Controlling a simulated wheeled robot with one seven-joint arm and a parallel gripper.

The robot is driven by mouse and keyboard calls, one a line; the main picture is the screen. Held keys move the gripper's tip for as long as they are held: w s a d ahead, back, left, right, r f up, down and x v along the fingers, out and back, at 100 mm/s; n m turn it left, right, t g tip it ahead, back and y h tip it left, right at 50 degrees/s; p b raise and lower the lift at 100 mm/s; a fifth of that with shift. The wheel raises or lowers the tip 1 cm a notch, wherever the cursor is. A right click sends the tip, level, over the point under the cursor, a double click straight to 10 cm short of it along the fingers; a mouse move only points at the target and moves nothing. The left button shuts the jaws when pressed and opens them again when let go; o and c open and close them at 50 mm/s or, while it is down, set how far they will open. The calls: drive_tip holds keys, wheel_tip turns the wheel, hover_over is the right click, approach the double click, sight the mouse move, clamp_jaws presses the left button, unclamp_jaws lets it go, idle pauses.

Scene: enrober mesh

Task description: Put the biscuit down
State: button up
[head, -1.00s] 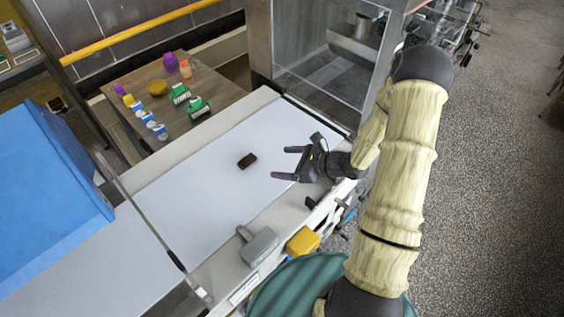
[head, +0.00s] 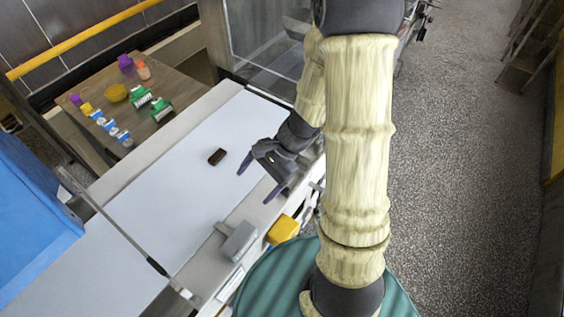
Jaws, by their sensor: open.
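A dark brown biscuit (head: 217,157) lies on the white belt surface (head: 160,205) in the head view, near the middle of its length. My gripper (head: 259,181) is to the right of the biscuit, over the belt's near edge. Its two dark fingers are spread and point down and left, with nothing between them. The gripper and the biscuit are apart. The biscuit is in full view.
A grey block with a handle (head: 238,241) and a yellow block (head: 283,229) sit along the near edge. A blue housing (head: 35,215) stands at the left, a clear-walled enclosure (head: 268,45) at the back. A brown table (head: 165,92) holds several small containers.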

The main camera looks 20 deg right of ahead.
drive_tip(key=s+d+r+n+t+h, duration=0.3)
drive_tip(key=d+r+n+h, duration=0.2)
drive_tip(key=n, duration=0.7)
wheel_tip(320, 180, up, 3)
drive_tip(key=h, duration=0.2)
drive_tip(key=shift+d+r+h, duration=0.2)
drive_tip(key=shift+d+h, duration=0.1)
drive_tip(key=shift+d, duration=0.05)
drive_tip(key=shift+c, duration=0.4)
drive_tip(key=c, duration=0.7)
drive_tip(key=shift+c, duration=1.1)
drive_tip(key=shift+d, duration=0.55)
